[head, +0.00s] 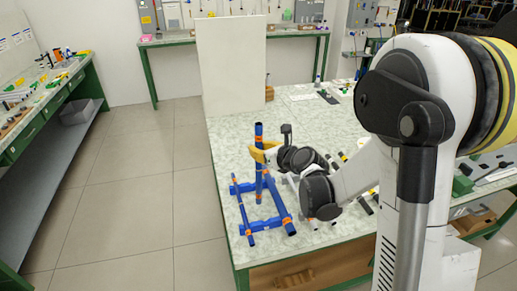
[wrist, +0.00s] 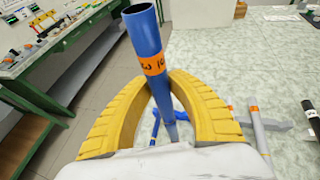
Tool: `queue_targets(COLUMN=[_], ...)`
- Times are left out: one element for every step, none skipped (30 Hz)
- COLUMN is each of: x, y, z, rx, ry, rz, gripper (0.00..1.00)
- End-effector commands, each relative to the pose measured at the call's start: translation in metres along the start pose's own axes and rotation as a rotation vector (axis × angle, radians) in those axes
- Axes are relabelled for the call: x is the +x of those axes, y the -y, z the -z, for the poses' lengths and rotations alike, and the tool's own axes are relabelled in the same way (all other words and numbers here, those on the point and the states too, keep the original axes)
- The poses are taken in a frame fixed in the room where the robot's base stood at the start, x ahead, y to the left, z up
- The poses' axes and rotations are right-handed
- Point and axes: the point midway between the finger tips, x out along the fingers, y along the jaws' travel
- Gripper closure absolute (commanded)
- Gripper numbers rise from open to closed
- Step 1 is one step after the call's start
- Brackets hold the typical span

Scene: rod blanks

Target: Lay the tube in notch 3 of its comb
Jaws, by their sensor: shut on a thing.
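My gripper (head: 264,151) is shut on a blue tube (head: 259,185) with an orange label and holds it upright above the table. In the wrist view, the yellow fingers (wrist: 160,82) close around the tube (wrist: 143,32) just by its label. A blue comb (head: 262,227) with two rails lies near the table's left front corner. Two blue tubes with orange bands lie across it, one at its left (head: 242,210) and one at its right (head: 281,207). The held tube's lower end shows between these two; I cannot tell its height above the comb. The notch numbers are unreadable.
Grey pieces (wrist: 262,128) with a yellow-banded tube lie right of the blue comb, partly behind my arm in the head view. A tall white panel (head: 231,65) stands at the table's back left. The table's middle (head: 240,140) is clear behind the comb.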

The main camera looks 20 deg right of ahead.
Motion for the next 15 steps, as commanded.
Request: queue_targets(x=[0.0011,0.0014,0.0018,0.0022,0.0025,0.0029,0.0030,0.0029,0.0027,0.0026,0.0026,0.0026,0.0025,0.0025,0.0025], y=[0.0000,0.0000,0.0000,0.0000,0.0000,0.0001,0.0000,0.0000,0.0000,0.0000,0.0000,0.0000,0.0000,0.0000,0.0000], z=[0.0027,0.0035,0.0046,0.0053,0.0061,0.0071,0.0075,0.0072,0.0066,0.0065,0.0064,0.0063,0.0063,0.0063,0.0063], rx=[0.000,0.000,0.000,0.000,0.000,0.000,0.000,0.000,0.000,0.000,0.000,0.000,0.000,0.000,0.000], ry=[0.000,0.000,0.000,0.000,0.000,0.000,0.000,0.000,0.000,0.000,0.000,0.000,0.000,0.000,0.000], rz=[0.000,0.000,0.000,0.000,0.000,0.000,0.000,0.000,0.000,0.000,0.000,0.000,0.000,0.000,0.000], gripper=[0.96,0.96,0.96,0.96,0.96,0.96,0.96,0.96,0.96,0.76,0.67,0.58,0.58,0.58,0.58])
